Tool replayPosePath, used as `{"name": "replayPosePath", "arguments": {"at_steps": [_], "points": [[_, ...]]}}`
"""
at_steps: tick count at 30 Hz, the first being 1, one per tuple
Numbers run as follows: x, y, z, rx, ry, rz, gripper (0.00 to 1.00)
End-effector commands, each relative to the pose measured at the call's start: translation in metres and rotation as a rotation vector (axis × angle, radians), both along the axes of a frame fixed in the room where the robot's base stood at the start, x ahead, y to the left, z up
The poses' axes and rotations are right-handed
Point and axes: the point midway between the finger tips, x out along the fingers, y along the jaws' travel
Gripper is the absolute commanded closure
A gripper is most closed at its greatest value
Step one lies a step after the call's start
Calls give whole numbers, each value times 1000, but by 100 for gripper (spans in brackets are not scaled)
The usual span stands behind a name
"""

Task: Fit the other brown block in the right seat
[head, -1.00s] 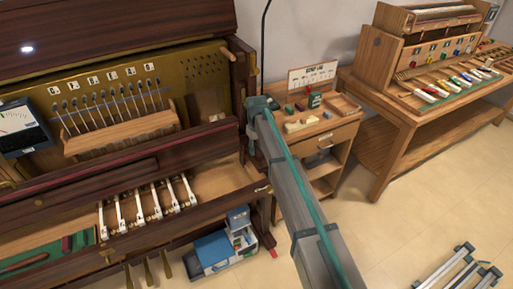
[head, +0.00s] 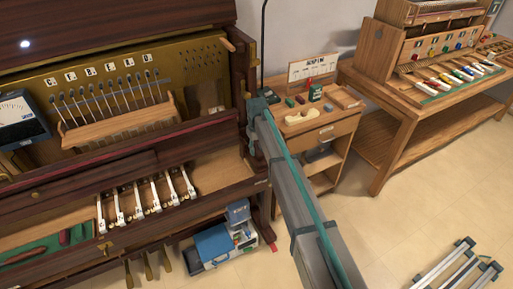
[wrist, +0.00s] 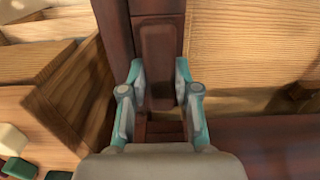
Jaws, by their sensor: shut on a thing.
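In the wrist view, a dark reddish-brown block (wrist: 158,52) stands between the teal-grey fingers of my gripper (wrist: 160,82), which are shut on it. Brown wood of the same colour lies directly behind the block and on its left. A small brown recess (wrist: 160,128) shows below it, between the fingers; I cannot tell whether this is the right seat or whether the block sits in it. In the head view, my arm reaches the right end of the piano (head: 178,235). My fingers and the block are hidden there.
The piano's key opening holds several white keys (head: 148,203). A wooden cabinet (head: 318,140) with small items stands right of the piano, close to my arm. A blue and white box (head: 215,245) sits on the floor below.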

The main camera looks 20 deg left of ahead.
Motion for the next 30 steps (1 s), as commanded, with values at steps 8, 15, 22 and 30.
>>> {"name": "replayPosePath", "arguments": {"at_steps": [8,15,22,30], "points": [[0,0,-13,1,-1,0,100],[0,0,-23,1,-1,0,100],[0,0,-26,1,-1,0,100],[0,0,-26,1,-1,0,100]]}}
